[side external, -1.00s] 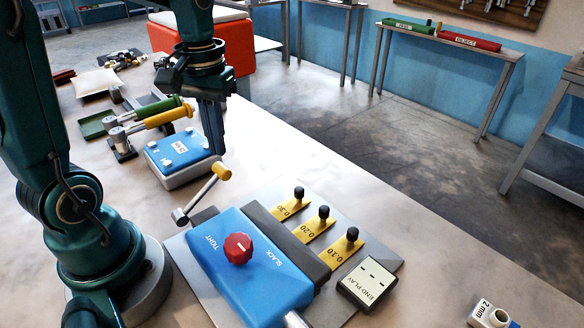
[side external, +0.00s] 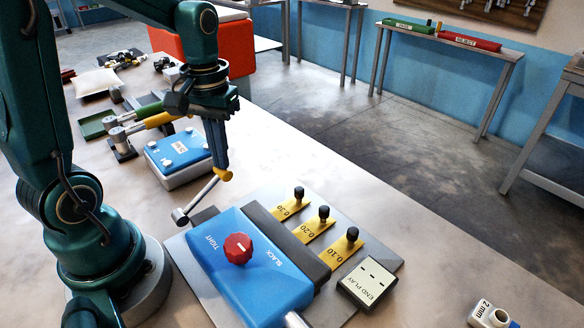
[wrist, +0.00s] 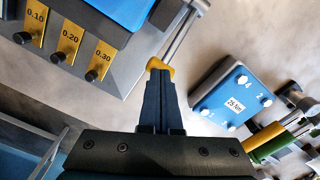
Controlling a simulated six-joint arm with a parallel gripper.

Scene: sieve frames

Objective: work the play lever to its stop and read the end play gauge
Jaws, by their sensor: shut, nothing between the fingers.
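The play lever (side external: 200,197) is a grey rod with a yellow tip, angled up from the left end of the blue fixture (side external: 262,276). My gripper (side external: 222,173) is shut and empty, its fingertips at the yellow tip; I cannot tell whether they touch it. In the wrist view the shut fingers (wrist: 160,80) end right beside the yellow tip (wrist: 159,66). The end play gauge (side external: 368,283) lies at the fixture's front right, its display showing only dashes. The red knob (side external: 238,248) sits between TIGHT and SLACK, its white mark toward SLACK.
Yellow tabs marked 0.10 (side external: 345,246), 0.20 (side external: 316,222) and 0.30 (side external: 292,204) with black knobs line the fixture's right side. A blue 25 Nm block (side external: 178,158) stands behind the lever, near green and yellow-handled tools. The table right of the fixture is mostly clear.

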